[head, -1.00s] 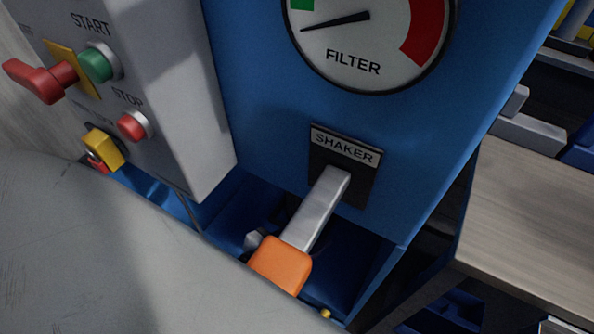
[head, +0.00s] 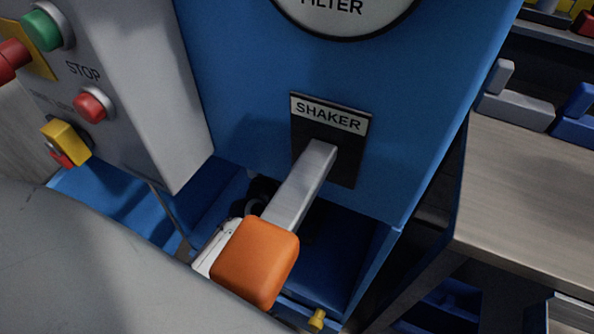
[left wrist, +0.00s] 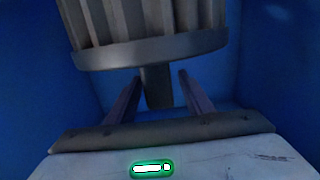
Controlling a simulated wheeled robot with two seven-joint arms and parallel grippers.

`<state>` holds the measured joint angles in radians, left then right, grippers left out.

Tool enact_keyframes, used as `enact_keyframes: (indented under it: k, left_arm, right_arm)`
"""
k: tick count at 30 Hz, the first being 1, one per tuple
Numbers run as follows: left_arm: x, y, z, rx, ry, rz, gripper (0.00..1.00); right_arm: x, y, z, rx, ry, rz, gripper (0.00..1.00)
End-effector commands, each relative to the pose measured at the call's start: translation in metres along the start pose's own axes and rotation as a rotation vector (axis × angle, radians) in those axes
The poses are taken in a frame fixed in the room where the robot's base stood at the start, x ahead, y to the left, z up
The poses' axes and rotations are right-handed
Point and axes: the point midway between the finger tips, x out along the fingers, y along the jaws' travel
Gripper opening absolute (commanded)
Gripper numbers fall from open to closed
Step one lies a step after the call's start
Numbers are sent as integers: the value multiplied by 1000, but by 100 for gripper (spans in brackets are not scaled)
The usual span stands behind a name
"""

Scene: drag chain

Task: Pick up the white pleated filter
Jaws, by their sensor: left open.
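The pleated filter (left wrist: 150,25) fills the top of the left wrist view, its pale pleats above a grey rim band. A short dark stem (left wrist: 157,90) hangs below the rim. My left gripper (left wrist: 159,77) is open, one finger on each side of the stem with a gap to each. The filter and gripper fingers cannot be made out in the head view. A white piece behind the orange knob there may be part of my left wrist. My right gripper is in neither current view.
Blue walls (left wrist: 270,70) close in around the filter. In the head view, the shaker lever (head: 300,185) with its orange knob (head: 256,262) juts over the blue opening. A control box (head: 150,90) stands left. A wooden bench (head: 530,190) is at right.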

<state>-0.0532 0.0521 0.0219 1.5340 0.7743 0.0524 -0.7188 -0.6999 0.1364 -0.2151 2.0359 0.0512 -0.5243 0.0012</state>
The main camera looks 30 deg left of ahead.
Motion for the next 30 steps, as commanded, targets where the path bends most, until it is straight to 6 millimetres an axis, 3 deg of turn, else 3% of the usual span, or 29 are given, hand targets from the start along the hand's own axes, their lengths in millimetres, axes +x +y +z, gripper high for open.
enact_keyframes:
  k: [3,10,19,30]
  left_arm:
    - [10,0,1,1,0,0,47]
    - [11,0,0,1,-1,0,47]
    - [10,0,1,1,-1,0,0]
    - [10,0,-2,1,3,0,0]
  right_arm:
    - [2,1,1,-1,1,0,0]
    - [2,1,0,-1,3,1,0]
    - [2,2,-1,-2,3,1,0]
    - [1,2,-1,-2,4,2,0]
